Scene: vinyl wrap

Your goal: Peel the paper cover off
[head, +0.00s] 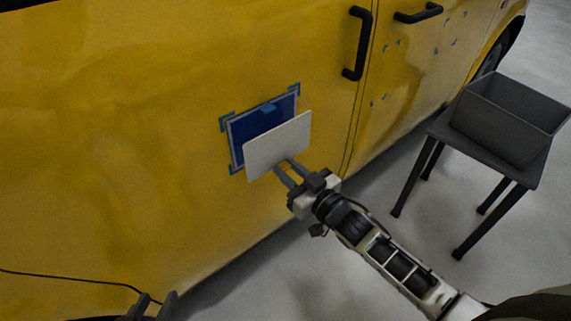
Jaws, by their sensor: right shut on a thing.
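The paper cover (278,146) is a stiff-looking white sheet in front of the lower part of a dark blue panel (250,123) on the yellow van side. The cover's upper edge stands away from the panel; whether its lower edge still touches the panel is hidden. My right gripper (283,168) is shut on the cover at its lower edge. A lighter blue tab (267,108) shows on the panel above the cover, and blue corner marks frame the panel. My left gripper (153,303) is at the bottom edge, partly cut off, its dark fingers apart and empty, away from the panel.
A grey open bin (510,122) stands on a dark small table (446,130) at the right. A thin dark cable (70,278) runs at lower left. Grey floor lies clear between van and table.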

